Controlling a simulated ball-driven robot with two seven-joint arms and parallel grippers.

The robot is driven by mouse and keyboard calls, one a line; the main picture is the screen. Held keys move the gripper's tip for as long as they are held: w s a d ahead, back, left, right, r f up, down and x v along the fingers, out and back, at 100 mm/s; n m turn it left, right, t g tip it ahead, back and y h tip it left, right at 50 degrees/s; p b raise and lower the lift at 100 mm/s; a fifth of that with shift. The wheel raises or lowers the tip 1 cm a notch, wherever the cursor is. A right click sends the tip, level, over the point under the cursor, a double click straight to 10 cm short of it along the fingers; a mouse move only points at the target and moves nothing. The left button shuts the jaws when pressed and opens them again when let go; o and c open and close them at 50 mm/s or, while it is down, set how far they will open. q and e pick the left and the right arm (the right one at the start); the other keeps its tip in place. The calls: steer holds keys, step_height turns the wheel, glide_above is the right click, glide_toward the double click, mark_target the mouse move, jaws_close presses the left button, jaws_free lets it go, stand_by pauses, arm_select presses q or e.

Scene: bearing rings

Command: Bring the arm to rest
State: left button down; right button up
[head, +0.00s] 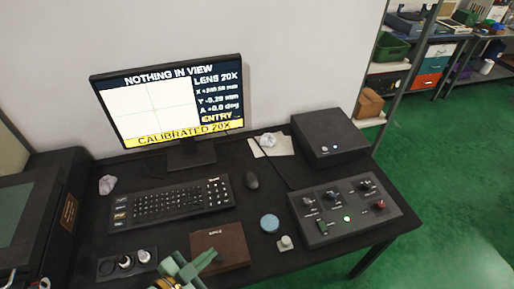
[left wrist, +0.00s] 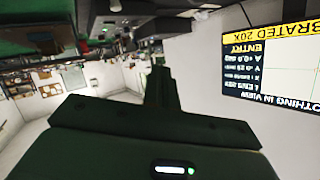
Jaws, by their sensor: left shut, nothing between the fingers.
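My left gripper (head: 206,258) shows at the bottom edge of the head view as a grey-green shape in front of the small brown box (head: 222,243). It overlaps the box in the picture; I cannot tell whether they touch. In the left wrist view its dark fingers (left wrist: 162,88) are together with nothing between them. Most of the left arm is out of the head view. My right gripper is in neither view.
A monitor (head: 168,100) reading "NOTHING IN VIEW" stands behind a keyboard (head: 171,204) on the black desk (head: 262,186). Green floor (head: 440,200) is open beyond.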

arm_select(q)
steer(key=w+a+r+n+y, duration=0.1)
steer(key=a+r+n+y, duration=0.2)
steer(key=a+r+y, duration=0.35)
steer(key=s+a+r+n+g+y, duration=0.1)
steer(key=s+a+g+y, duration=0.5)
steer(key=a, duration=0.4)
steer(key=s+d+f+g+h+b, duration=0.1)
steer(key=s+d+f, duration=0.15)
steer(key=f, duration=1.05)
steer(key=s+d+f+g+h+b, duration=0.1)
steer(key=s+d+f+h, duration=0.15)
steer(key=f, duration=1.15)
steer(key=s+f+n+g+b, duration=0.2)
steer(key=s+f+n, duration=0.1)
steer(key=s+f, duration=1.5)
steer(key=shift+s+a+n+h, duration=0.4)
steer(key=shift+s+a, duration=0.05)
steer(key=shift+s, duration=0.55)
